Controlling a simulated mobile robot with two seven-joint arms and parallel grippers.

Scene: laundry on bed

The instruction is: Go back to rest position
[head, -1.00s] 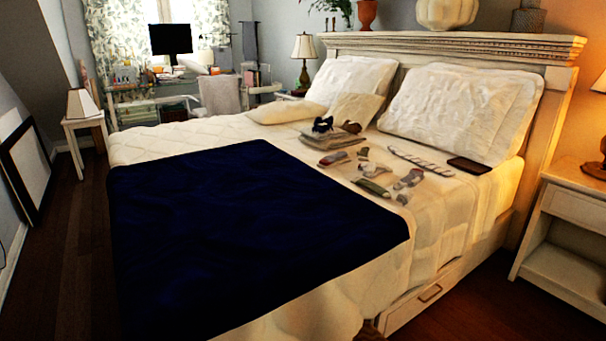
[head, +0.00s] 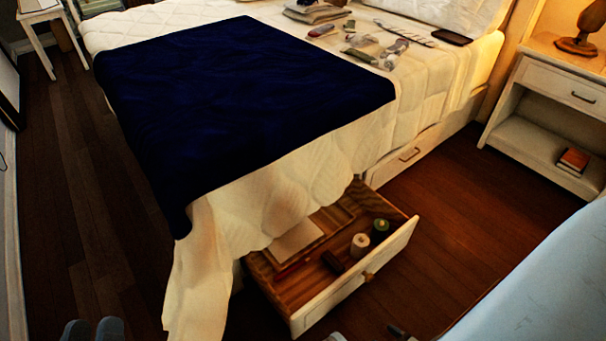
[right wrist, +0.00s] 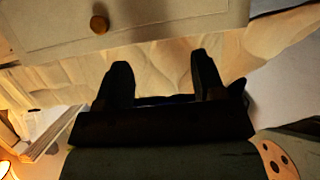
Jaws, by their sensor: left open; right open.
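My left gripper (head: 93,329) shows only as two grey fingertips at the bottom left edge of the head view. They are apart, with nothing between them, over the dark floor left of the bed. My right gripper (right wrist: 163,78) shows in the right wrist view as two dark fingers held apart, with nothing between them. A drawer front with a round knob (right wrist: 99,24) lies beyond the fingers, apart from them. In the head view the open drawer (head: 334,300) sticks out from under the bed, holding a flat light item, two spools and a small dark item.
The bed carries a dark blue blanket (head: 240,95), with socks and small items near the pillows. A nightstand (head: 548,90) with an orange book (head: 573,160) stands at the right. A light blue surface (head: 545,290) fills the lower right. Wooden floor is clear left of the bed.

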